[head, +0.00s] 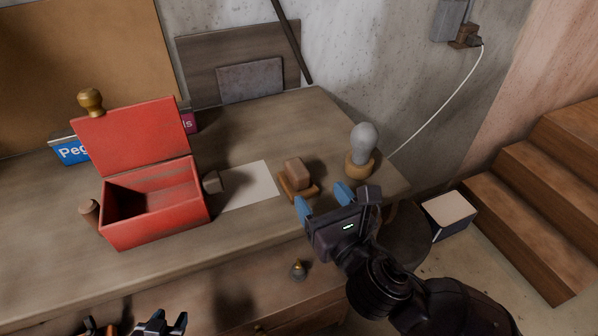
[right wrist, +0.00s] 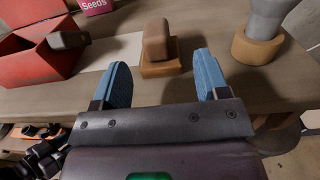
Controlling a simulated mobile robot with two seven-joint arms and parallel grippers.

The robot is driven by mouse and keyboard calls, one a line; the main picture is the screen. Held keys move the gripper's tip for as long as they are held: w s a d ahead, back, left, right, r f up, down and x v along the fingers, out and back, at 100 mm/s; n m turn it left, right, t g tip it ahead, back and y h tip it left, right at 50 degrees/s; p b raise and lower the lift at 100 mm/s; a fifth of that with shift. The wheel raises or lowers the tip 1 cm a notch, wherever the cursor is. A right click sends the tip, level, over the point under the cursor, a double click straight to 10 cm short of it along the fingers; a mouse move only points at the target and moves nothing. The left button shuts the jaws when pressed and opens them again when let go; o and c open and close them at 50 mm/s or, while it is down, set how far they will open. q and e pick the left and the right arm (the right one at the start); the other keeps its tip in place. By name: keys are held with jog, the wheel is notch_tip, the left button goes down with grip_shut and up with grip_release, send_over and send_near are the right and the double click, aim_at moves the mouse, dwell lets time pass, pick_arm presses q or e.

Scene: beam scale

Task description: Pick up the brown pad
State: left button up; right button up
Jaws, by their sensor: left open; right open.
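The brown pad appears to be the rounded brown block (head: 295,172) on a small wooden base (head: 312,192) near the table's front edge. In the right wrist view the block (right wrist: 156,40) stands upright on its base (right wrist: 160,70), beyond my fingertips and roughly between them. My right gripper (head: 324,200) is open and empty, with blue fingers pointing toward the block, just short of it and to its right in the head view. It also shows in the right wrist view (right wrist: 158,78). My left gripper (head: 163,322) is only partly in view at the bottom edge, open, far from the block.
A grey bulb shape (head: 365,140) on a round wooden base (head: 360,166) stands right of the block. A white sheet (head: 250,186) lies left of it, with a dark grey block (head: 212,183) beside an open red box (head: 155,210). A drawer knob (head: 298,268) is below the tabletop.

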aim_at(304, 178)
jog(key=shift+a+x, duration=0.15)
jog(key=shift+x, duration=2.15)
jog(key=shift+a+x, duration=0.1)
jog(key=shift+x, duration=2.2)
jog(key=shift+s, duration=0.15)
jog(key=shift+r, duration=0.1)
jog(key=c, duration=1)
